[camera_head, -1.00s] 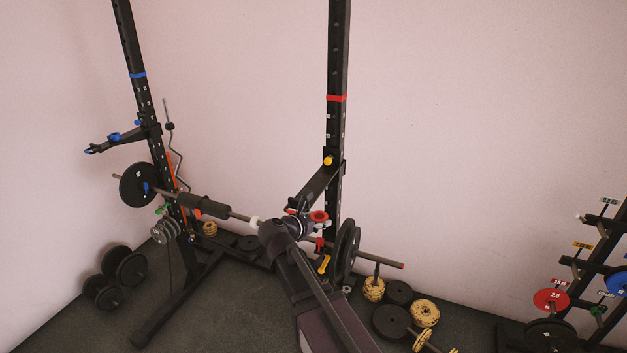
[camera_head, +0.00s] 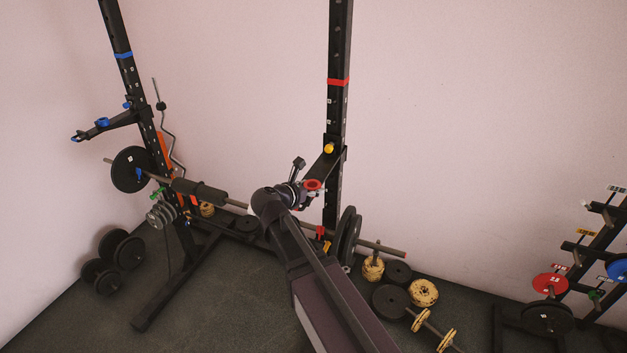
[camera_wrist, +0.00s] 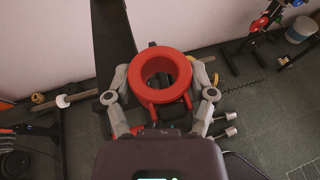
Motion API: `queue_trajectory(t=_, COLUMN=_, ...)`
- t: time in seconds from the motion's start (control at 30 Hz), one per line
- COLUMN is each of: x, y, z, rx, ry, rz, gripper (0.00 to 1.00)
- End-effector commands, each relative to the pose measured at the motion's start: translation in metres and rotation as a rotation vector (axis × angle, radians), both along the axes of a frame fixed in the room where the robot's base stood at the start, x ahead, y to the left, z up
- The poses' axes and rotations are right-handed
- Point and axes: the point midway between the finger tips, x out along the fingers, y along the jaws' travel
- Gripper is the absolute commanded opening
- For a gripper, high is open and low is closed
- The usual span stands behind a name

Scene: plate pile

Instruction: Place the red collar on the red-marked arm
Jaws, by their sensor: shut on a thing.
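The red collar (camera_wrist: 160,98) is a thick ring with two short prongs. My gripper (camera_wrist: 161,74) is shut on it, one finger on each side, and its hole faces the wrist camera. In the head view the collar (camera_head: 313,182) shows at the right of my gripper. The black rack arm (camera_head: 323,165) juts forward from the right upright, which carries a red band (camera_head: 339,82). My gripper is at the near end of this arm and hides its tip. Whether the collar touches the arm cannot be told.
A matching arm with blue parts (camera_head: 104,123) is on the left upright. A loaded barbell (camera_head: 222,199) crosses the rack below my gripper. Plates and dumbbells lie on the floor by both uprights. A plate rack (camera_head: 596,240) stands at the right. The front floor is clear.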

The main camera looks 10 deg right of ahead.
Motion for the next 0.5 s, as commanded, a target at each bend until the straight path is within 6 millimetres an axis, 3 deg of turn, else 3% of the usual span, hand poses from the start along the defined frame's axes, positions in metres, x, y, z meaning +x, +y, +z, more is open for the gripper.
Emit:
queue_trajectory(t=0.27, x=0.016, y=-0.006, z=-0.002, rx=0.000, ry=0.000, rz=-0.004, gripper=0.20)
queue_trajectory(t=0.5, x=0.056, y=-0.016, z=-0.006, rx=0.000, ry=0.000, rz=-0.005, gripper=0.20)
